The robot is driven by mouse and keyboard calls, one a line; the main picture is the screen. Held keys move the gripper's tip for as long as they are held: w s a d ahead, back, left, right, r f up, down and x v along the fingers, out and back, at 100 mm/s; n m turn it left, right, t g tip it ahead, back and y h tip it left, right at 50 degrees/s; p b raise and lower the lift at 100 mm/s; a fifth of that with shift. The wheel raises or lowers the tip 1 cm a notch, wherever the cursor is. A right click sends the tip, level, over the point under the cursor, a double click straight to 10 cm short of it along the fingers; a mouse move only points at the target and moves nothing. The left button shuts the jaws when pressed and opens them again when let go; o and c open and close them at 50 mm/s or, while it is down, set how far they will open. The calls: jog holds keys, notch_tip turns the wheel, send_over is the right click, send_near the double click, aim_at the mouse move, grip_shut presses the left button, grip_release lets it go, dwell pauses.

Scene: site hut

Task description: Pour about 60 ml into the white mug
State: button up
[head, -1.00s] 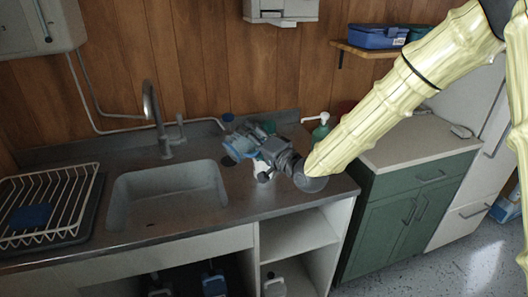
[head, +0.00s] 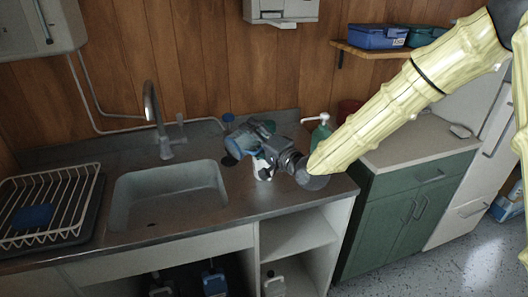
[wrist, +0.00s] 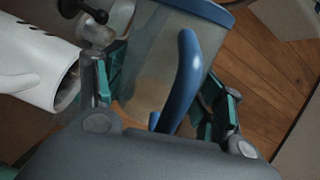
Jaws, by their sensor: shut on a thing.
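My gripper (head: 266,150) is above the right part of the counter, right of the sink. In the wrist view my gripper (wrist: 165,110) is shut on a clear jug (wrist: 150,60) with a blue rim and blue handle. The jug (head: 243,141) is tilted in the head view and partly hidden by my gripper. The white mug (head: 262,170) stands on the counter just below the jug and gripper, partly covered. A white cylinder with an open end, apparently the mug (wrist: 38,62), shows at the left of the wrist view. I cannot tell the liquid level or see a stream.
The sink (head: 168,192) with its tap (head: 152,108) is to the left, and a dish rack (head: 50,205) is further left. A green pump bottle (head: 321,132) stands close behind my gripper. The front counter edge is close.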

jog(key=shift+w+d+r+m+p, duration=0.2)
jog(key=shift+m+p, duration=0.1)
jog(key=shift+m, duration=0.1)
dwell(0.5)
